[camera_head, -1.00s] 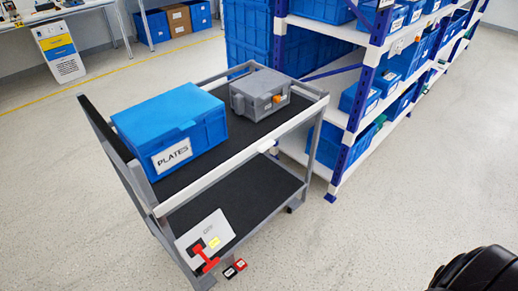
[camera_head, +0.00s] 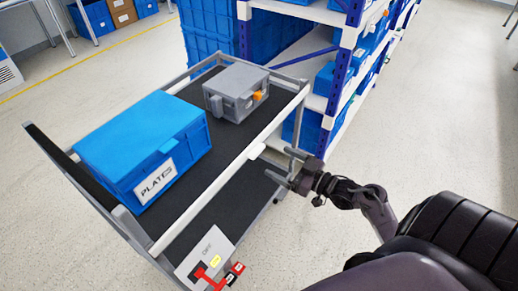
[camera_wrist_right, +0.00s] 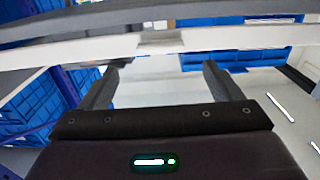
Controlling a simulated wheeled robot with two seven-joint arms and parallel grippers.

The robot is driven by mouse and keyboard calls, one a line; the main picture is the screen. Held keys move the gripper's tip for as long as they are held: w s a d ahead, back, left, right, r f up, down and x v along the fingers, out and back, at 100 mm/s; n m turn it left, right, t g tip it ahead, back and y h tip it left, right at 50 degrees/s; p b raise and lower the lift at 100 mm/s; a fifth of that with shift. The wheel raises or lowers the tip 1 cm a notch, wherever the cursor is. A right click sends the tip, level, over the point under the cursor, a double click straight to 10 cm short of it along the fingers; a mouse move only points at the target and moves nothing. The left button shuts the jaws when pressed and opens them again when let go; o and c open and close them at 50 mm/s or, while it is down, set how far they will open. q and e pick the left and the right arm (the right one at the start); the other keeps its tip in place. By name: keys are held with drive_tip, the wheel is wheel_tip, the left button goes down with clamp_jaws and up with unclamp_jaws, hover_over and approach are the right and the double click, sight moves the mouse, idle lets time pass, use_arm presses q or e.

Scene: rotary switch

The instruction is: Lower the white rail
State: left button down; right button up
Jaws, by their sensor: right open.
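The white rail (camera_head: 212,190) runs along the near long side of the cart, at the height of its top shelf. A small pale tab (camera_head: 257,151) sits at the rail's middle. My right gripper (camera_head: 280,164) is open and empty, just to the right of the tab, its fingers pointing toward the rail. In the right wrist view the rail (camera_wrist_right: 75,54) crosses above the open fingers (camera_wrist_right: 160,74), and the tab (camera_wrist_right: 160,40) lies roughly centred between them. I cannot tell whether the fingers touch the rail. My left gripper is not in view.
The cart's top shelf (camera_head: 215,135) holds a blue PLATES box (camera_head: 143,145) and a grey case (camera_head: 235,92). A panel with a red switch handle (camera_head: 210,274) is at the cart's near end. A shelving rack (camera_head: 337,95) stands behind. Floor at right is clear.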

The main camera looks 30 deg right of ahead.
sight(260, 153)
drive_tip(key=x, duration=0.6)
drive_tip(key=shift+p, duration=0.35)
drive_tip(key=shift+w+a, duration=0.15)
drive_tip(key=shift+w, duration=0.3)
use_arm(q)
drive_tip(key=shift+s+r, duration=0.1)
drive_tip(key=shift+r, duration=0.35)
use_arm(e)
drive_tip(key=shift+f, duration=0.1)
drive_tip(key=shift+c, duration=0.3)
